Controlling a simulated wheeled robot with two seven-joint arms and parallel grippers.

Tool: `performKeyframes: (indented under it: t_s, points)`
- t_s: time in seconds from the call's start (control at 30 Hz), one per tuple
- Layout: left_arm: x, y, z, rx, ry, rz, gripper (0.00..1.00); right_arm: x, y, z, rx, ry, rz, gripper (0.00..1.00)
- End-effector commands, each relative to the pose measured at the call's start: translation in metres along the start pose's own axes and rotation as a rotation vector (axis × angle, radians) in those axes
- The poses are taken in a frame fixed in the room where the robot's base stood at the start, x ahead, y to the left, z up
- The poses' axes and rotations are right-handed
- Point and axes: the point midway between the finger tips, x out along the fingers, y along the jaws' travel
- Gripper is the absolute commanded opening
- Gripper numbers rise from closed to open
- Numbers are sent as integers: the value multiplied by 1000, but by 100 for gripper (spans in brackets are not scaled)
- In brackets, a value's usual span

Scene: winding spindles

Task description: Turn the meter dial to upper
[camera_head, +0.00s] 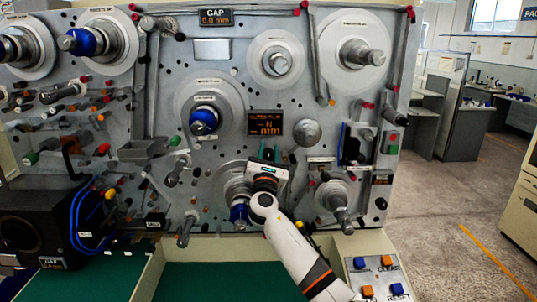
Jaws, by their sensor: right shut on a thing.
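My right gripper (269,156) is at the upright machine panel (230,75), just below a small orange-lit display (266,123) reading "OUTER FILM". Its arm comes up from the bottom right. The fingers are shut on a small part at the panel, which seems to be the meter dial; the gripper hides most of it, so its pointer and setting cannot be read. A round grey knob (307,133) sits to the right of the display, apart from the gripper. My left gripper is not in view.
Spindles with blue caps stick out at the upper left (82,42), middle (204,121) and lower middle (239,212). A metal spindle (343,217) is right of my arm. A button box (375,277) stands at the lower right. Open floor (450,210) lies right of the machine.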

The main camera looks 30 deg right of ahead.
Motion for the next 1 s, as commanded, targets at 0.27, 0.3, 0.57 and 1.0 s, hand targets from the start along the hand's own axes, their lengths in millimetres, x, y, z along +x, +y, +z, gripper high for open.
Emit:
performKeyframes:
  t_s: [0.27, 0.3, 0.57, 1.0]
  points:
    - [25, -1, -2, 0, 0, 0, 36, -2, 1, 4, 180, 1, 73, 7]
    - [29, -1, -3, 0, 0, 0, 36, -2, 2, 4, 214, 1, 88, 7]
    - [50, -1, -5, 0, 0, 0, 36, -2, 2, 3, 442, 1, 182, 7]
    - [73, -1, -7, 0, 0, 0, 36, -1, 3, 2, 828, 0, 342, 7]
